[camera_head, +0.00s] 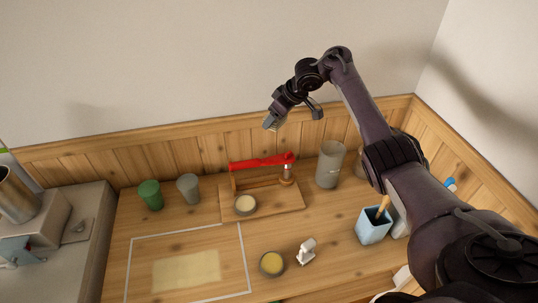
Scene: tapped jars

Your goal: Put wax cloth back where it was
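A pale yellow rectangular sheet, which looks like the wax cloth (187,270), lies flat on the wooden counter. It is inside a white rectangular outline (243,262) at the front left. My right gripper (272,122) is raised high above the back of the counter, well away from the cloth. Nothing clear shows in its fingers, and their opening is too small to judge. My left gripper is not in view.
A wooden stand (290,203) with a red lever (262,161) is at the back middle, a small bowl (245,205) on its board. A green cup (151,195), grey cup (188,188), grey jar (330,164), blue holder (373,226), yellow-filled bowl (272,264) and white object (307,251) stand around.

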